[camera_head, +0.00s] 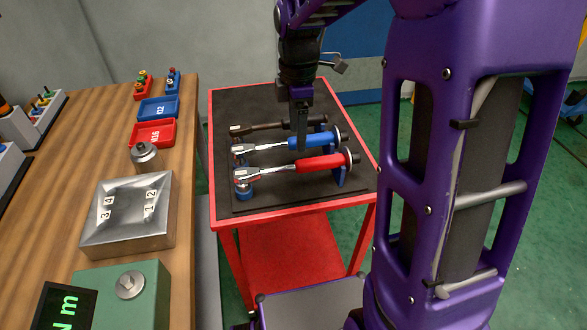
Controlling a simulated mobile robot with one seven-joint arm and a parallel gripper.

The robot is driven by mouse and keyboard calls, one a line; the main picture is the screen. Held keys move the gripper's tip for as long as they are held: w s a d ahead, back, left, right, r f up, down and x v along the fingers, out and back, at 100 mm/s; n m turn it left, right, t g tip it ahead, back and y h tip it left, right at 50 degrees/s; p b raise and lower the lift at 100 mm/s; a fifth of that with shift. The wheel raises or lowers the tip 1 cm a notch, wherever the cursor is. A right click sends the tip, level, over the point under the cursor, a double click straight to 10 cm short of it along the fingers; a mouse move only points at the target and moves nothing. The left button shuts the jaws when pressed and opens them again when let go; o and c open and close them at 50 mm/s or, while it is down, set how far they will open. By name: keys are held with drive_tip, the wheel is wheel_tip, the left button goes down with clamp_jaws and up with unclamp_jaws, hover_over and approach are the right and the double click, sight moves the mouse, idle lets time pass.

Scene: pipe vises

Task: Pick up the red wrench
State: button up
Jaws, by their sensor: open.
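The red wrench (318,163) has a red handle and a silver head at its left end. It lies nearest to the front of several wrenches on a black mat, held up by a blue rest near its right end. My gripper (300,146) points down over the wrenches, above or just behind the red handle and overlapping the blue wrench in the picture. The gripper is open, but the gap between its fingers is hard to see from here. I cannot tell its exact height over the handles.
A blue wrench (270,144) and a black wrench (268,127) lie parallel behind the red one. The red cart (290,213) has a raised rim. A wooden bench (60,195) at the left holds a metal block (128,215), a green box (140,295), and red (152,134) and blue trays (158,108).

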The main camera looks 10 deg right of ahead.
sight(301, 162)
wheel_tip(301, 162, down, 6)
drive_tip(key=shift+r+b, duration=0.1)
drive_tip(key=shift+b, duration=0.35)
drive_tip(key=f, duration=0.2)
drive_tip(key=d+f+b, duration=0.1)
drive_tip(key=f, duration=0.2)
drive_tip(key=shift+w, duration=0.15)
clamp_jaws()
idle(1.0)
